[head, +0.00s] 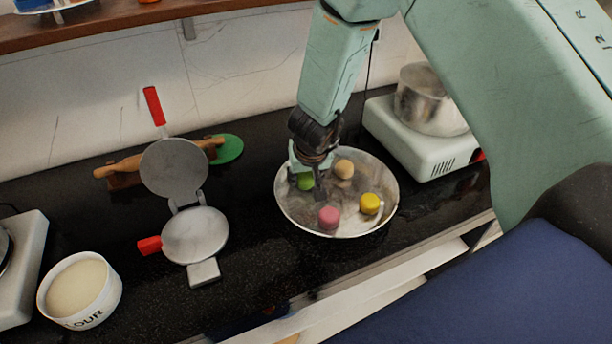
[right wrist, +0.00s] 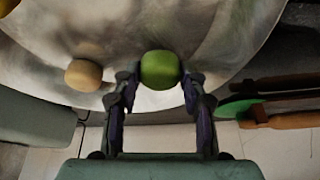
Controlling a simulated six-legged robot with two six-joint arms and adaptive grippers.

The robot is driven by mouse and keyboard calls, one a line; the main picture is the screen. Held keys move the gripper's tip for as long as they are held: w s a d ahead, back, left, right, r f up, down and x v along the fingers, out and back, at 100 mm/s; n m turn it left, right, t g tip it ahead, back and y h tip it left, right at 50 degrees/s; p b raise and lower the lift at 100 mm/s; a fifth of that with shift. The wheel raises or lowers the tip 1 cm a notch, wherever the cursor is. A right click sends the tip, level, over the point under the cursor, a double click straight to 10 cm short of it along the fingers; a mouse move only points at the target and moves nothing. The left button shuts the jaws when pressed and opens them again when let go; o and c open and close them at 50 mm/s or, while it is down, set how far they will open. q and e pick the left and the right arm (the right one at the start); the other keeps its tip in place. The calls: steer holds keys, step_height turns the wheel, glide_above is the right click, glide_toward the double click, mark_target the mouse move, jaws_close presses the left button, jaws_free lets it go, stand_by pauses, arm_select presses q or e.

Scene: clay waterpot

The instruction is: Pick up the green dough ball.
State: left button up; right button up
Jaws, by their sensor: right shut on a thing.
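The green dough ball (head: 306,181) is in the metal bowl (head: 385,216), near its far left side. In the right wrist view the green ball (right wrist: 160,70) sits between the two fingertips. My right gripper (head: 309,178) reaches down into the bowl from above and is shut on the ball, with a finger on each side (right wrist: 160,82). The ball is partly hidden by the gripper in the head view. Whether it touches the bowl's floor, I cannot tell. My left gripper is not in view.
The bowl also holds a tan ball (head: 344,169), a pink ball (head: 328,217) and a yellow ball (head: 370,204). A roti press (head: 195,236) stands open to the left, with a flour bowl (head: 80,290) beyond. A pot (head: 428,100) sits on a white stove (head: 420,145) at right.

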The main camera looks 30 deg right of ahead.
step_height(320, 180, up, 2)
steer(key=shift+w+r+p, duration=0.1)
steer(key=shift+p, duration=0.65)
step_height(320, 180, up, 25)
steer(key=p, duration=1.9)
steer(key=shift+f, duration=0.2)
steer(key=shift+r, duration=0.1)
steer(key=o, duration=0.5)
steer(key=c, duration=0.4)
